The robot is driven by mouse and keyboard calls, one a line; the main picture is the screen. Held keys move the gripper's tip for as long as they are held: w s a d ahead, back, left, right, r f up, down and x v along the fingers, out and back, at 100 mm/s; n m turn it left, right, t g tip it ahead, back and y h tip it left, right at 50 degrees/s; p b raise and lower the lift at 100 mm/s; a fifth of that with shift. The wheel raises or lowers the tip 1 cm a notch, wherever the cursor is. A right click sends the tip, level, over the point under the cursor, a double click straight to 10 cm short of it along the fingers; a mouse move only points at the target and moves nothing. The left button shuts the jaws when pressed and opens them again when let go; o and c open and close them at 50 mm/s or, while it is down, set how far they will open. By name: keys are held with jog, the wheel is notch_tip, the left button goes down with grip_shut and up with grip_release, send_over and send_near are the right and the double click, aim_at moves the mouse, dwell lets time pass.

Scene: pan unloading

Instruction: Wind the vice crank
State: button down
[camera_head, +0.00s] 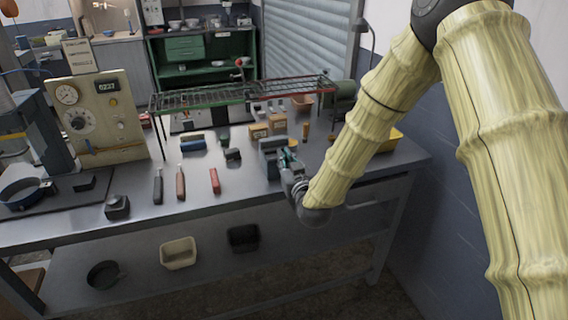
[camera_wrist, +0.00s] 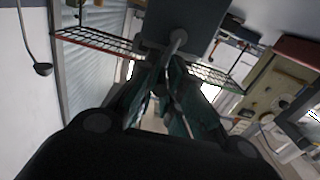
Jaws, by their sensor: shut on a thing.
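The vice (camera_head: 270,157) is a grey block-shaped tool on the front right of the metal workbench. It also shows as a dark grey block at the top of the wrist view (camera_wrist: 182,22). The vice crank (camera_wrist: 177,42) is a thin grey rod that comes off the vice and runs down between my fingers. My gripper (camera_head: 289,160) is at the front of the vice, with dark green fingers. In the wrist view my gripper (camera_wrist: 170,82) is shut on the crank. The crank's lower end is partly hidden by the fingers.
Screwdriver-like tools with red (camera_head: 214,181) and dark handles lie left of the vice. A wire rack (camera_head: 240,94) spans the bench behind it. A gauge panel (camera_head: 95,115) stands at left. A yellow tray (camera_head: 391,139) is behind my arm. Bins sit on the lower shelf.

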jog(key=c, duration=1.5)
grip_release()
jog(key=shift+r, duration=0.1)
jog(key=shift+o, duration=0.2)
jog(key=v, duration=1.2)
